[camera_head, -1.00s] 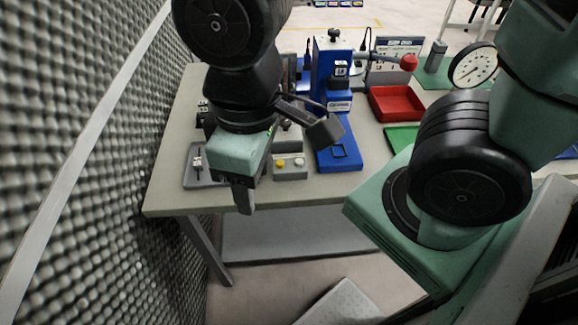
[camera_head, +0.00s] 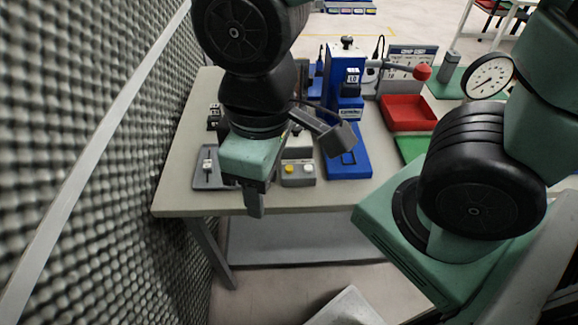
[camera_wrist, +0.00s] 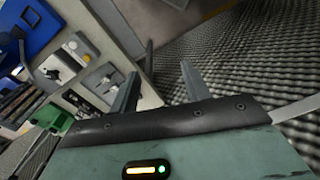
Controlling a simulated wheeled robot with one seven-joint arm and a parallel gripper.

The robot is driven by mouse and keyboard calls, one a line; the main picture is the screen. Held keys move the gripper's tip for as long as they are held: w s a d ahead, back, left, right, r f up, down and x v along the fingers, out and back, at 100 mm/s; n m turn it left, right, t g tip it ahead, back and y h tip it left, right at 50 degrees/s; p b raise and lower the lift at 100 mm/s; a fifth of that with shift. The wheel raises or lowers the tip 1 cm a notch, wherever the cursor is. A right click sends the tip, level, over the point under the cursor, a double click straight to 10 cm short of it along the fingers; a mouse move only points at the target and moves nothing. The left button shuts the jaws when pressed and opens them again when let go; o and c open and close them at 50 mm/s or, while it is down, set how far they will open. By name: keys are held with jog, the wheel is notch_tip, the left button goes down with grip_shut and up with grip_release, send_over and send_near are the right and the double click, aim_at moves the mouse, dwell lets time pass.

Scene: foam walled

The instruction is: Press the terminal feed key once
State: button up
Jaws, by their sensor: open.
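A grey control box (camera_head: 298,180) with a yellow button (camera_head: 290,169) and a white button (camera_head: 307,168) stands near the table's front edge. It also shows in the wrist view (camera_wrist: 95,47), at upper left. I cannot read any label that marks one as the feed key. My gripper (camera_wrist: 160,72) is open and empty, its two fingers apart. In the head view my gripper (camera_head: 255,204) points down at the table's front edge, left of the box and not touching it. My arm partly hides the things behind it.
A grey tray with a lever switch (camera_head: 208,166) lies left of my gripper. A red bin (camera_head: 408,114) and a dial gauge (camera_head: 487,77) are right.

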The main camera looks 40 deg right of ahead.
grip_shut()
dwell(1.5)
